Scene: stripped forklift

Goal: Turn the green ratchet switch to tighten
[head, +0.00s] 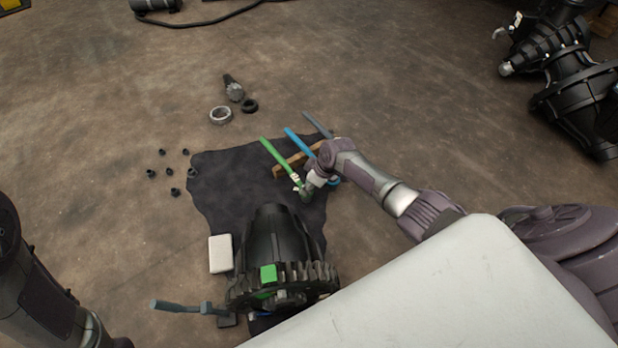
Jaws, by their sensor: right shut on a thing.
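The green ratchet (278,156) has a long green handle that points up and left. Its dark head end is at the lower right, beside my gripper. My right gripper (303,186) is shut on the green ratchet near its head. The fingers cover part of that end, and the switch is too small to make out, so its setting cannot be told. My left gripper does not show.
A blue ratchet (299,143) and a grey tool (316,123) lie beside it across a wooden rack (282,170). Below, a black geared housing (275,235) stands on a dark mat (225,185). A white block (220,254) is left of it. Small sockets (152,173) lie farther left.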

